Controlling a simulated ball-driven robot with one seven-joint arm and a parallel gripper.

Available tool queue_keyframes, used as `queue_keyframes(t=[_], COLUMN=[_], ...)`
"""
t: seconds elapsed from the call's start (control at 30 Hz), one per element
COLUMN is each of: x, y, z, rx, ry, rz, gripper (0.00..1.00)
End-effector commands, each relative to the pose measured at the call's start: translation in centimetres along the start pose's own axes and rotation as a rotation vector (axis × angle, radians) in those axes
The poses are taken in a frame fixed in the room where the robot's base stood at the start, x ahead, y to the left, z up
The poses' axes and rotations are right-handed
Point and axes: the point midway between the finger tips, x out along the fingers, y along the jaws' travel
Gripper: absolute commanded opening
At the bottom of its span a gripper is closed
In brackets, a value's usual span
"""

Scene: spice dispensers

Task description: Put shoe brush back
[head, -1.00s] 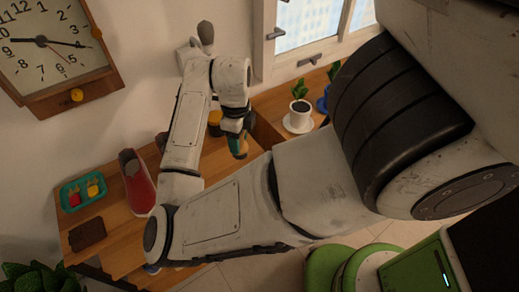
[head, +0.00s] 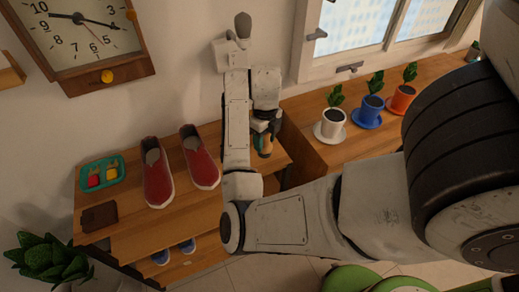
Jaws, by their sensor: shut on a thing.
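My gripper (head: 263,130) is small in the head view, right of the red shoes and above the right part of the wooden shelf unit. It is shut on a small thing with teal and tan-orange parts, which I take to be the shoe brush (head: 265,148). The brush hangs below the fingers, and its upper part is hidden by them. I cannot tell whether it touches the shelf. A pair of red shoes (head: 158,180) stands on the shelf top (head: 130,235). A teal tray (head: 102,174) with red and yellow items lies to their left.
A dark brown flat item (head: 99,216) lies at the shelf's front left. Blue shoes (head: 187,246) are on a lower level. Potted cups (head: 332,124) line the window ledge at right. A leafy plant (head: 50,258) is at lower left. A clock hangs above.

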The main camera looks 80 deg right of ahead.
Motion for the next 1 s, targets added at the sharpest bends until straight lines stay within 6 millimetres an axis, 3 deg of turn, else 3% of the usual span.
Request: queue_keyframes(t=[0.33,0.57,0.97,1.0], x=[2.6,5.3,6.0,6.0], y=[-0.4,-0.4,-0.4,-0.4], z=[2.4,2.4,2.4,2.4], rx=[0.000,-0.002,-0.001,-0.001], ry=[-0.001,0.000,-0.002,-0.002], rz=[0.002,0.000,0.000,0.000], gripper=[0.12,0.12,0.12,0.49])
